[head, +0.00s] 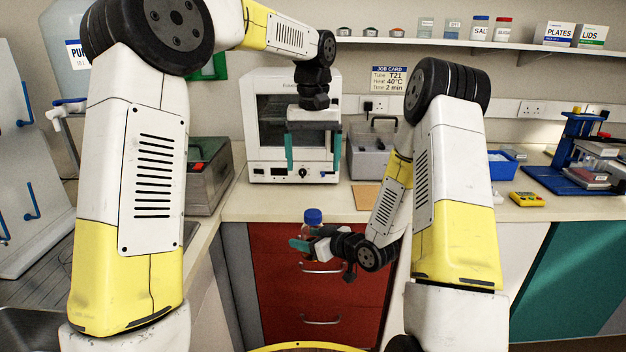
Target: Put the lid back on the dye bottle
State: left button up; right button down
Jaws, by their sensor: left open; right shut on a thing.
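The dye bottle (309,231) shows as a small red-brown shape just in front of the counter's front edge. A blue lid (313,216) shows at its top, and the bottle looks upright. I cannot tell whether the lid is fully seated. My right gripper (299,244) is shut on the bottle, its teal finger at the bottle's lower part; the gripper hides some of the bottle. My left gripper (313,152) is open and empty, pointing down in front of the white oven, higher than the bottle, with its two teal fingers wide apart.
The white oven (265,172) stands at the back of the counter (290,204). A metal bath (369,160) is right of it, with a brown mat (367,196) in front. A grey box (208,180) stands left. Red drawers (320,295) are below the bottle. The counter before the oven is clear.

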pick_arm(q)
notch_tip(320, 180, up, 2)
dwell(0.5)
jog(key=s+a+r+t+h, duration=0.1)
jog(key=s+a+r+t, duration=0.25)
jog(key=s+a, duration=0.95)
jog(key=s+a+f+t, duration=0.1)
jog(key=s+a+f, duration=0.1)
jog(key=s, duration=0.3)
jog(key=s+a+f+t+h, duration=0.1)
jog(key=s+a+f, duration=0.1)
jog(key=s+a, duration=0.2)
jog(key=shift+s+t, duration=0.35)
jog(key=shift+s, duration=0.8)
jog(key=shift+a, duration=0.1)
pick_arm(e)
jog(key=shift+w+d, duration=0.1)
